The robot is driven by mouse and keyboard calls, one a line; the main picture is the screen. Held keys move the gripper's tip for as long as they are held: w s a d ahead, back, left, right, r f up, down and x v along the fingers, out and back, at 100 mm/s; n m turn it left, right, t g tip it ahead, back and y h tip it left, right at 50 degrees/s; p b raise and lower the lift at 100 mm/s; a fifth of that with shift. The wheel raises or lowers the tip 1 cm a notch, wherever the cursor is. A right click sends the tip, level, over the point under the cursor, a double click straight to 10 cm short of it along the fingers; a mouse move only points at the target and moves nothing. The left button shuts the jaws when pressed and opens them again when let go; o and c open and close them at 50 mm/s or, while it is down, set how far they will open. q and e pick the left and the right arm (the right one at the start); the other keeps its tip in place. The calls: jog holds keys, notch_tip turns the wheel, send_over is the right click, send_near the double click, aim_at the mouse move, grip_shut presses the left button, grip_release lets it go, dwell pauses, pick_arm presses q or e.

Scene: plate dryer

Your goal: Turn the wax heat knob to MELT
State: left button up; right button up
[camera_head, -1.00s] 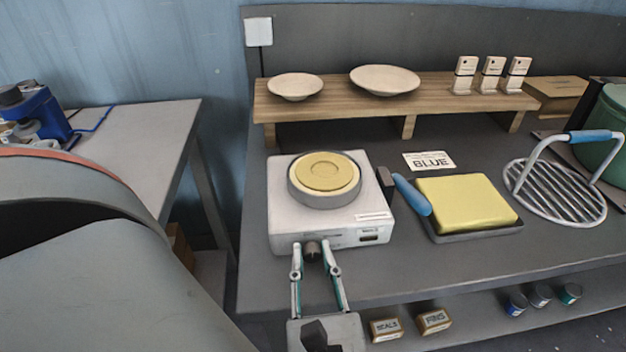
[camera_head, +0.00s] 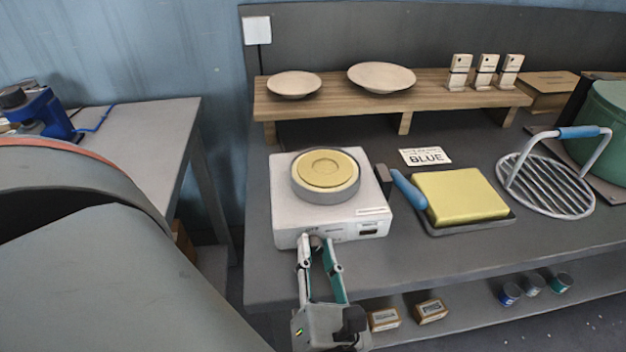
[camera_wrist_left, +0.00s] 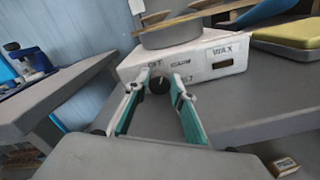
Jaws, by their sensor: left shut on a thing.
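The white wax heater (camera_head: 287,222) stands on the bench with a round pot of yellow wax (camera_head: 325,169) on top. Its small dark heat knob (camera_head: 316,242) is on the front face. In the left wrist view, the knob (camera_wrist_left: 160,82) sits between my left fingertips, with a light mark on its face. My left gripper (camera_head: 318,246) is shut on the knob from the front and looks rolled. Lettering surrounds the knob; WARM is faintly readable above right, and lower lettering is partly hidden by a finger. I cannot tell the exact setting. My right gripper is not in view.
A yellow pad (camera_head: 460,196) in a dark tray and a wire rack (camera_head: 545,185) lie to the right. A wooden shelf (camera_head: 345,90) holds two dishes. Small boxes (camera_head: 384,319) sit below the bench's front edge.

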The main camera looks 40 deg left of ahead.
pick_arm(q)
jog(key=shift+r+m+p, duration=0.1)
jog(key=shift+m+p, duration=0.25)
jog(key=shift+m, duration=0.25)
jog(key=o, duration=1.1)
jog(key=shift+c, duration=0.2)
